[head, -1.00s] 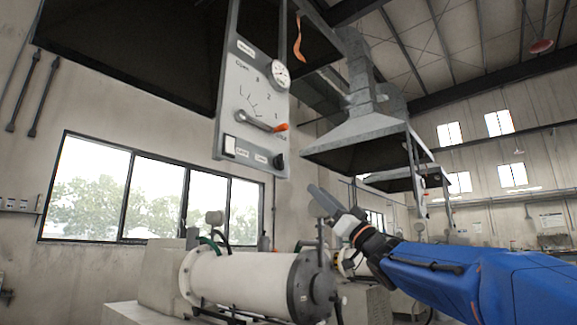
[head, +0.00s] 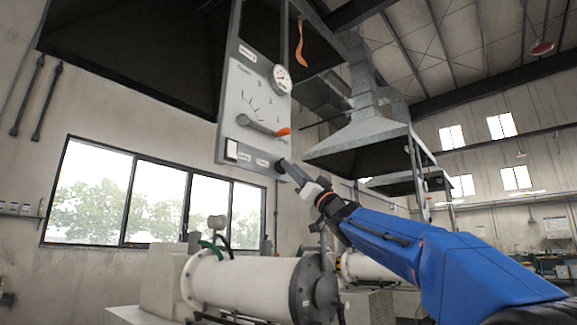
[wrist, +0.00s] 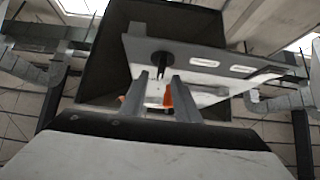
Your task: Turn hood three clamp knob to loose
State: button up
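The grey hood control panel (head: 243,110) hangs at upper centre in the head view and shows from below in the wrist view (wrist: 215,58). The black clamp knob (wrist: 160,61) sits at its lower edge, beside small white labels. In the head view the knob (head: 280,167) is partly covered by my fingertips. My gripper (head: 287,170) points up and left at the knob from the lower right. In the wrist view my gripper (wrist: 160,80) has its two fingers apart, below and either side of the knob. Contact cannot be told.
The panel also carries a lever with an orange tip (head: 283,131), a round gauge (head: 281,79) and a white rocker switch (head: 232,149). A white mill drum (head: 245,285) stands below. Another hood (head: 360,140) hangs behind to the right.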

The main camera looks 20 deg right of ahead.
jog(key=shift+x, duration=1.4)
grip_shut()
jog(key=shift+n+g+y, duration=0.3)
jog(key=shift+n+y, duration=0.1)
jog(key=shift+n, duration=0.2)
jog(key=n+g+y, duration=0.1)
jog(key=n+g, duration=0.4)
jog(key=n, duration=0.1)
jog(key=n+g+y, duration=0.2)
jog(key=n+g, duration=0.3)
jog(key=n, duration=0.2)
jog(key=n+g+y, duration=0.2)
jog(key=n+g, duration=0.3)
jog(key=n, duration=0.1)
jog(key=shift+f+n+g, duration=0.1)
jog(key=shift+n+g, duration=0.2)
jog(key=shift+g, duration=0.1)
jog(key=shift+s+a+n, duration=0.1)
jog(key=shift+n, duration=0.4)
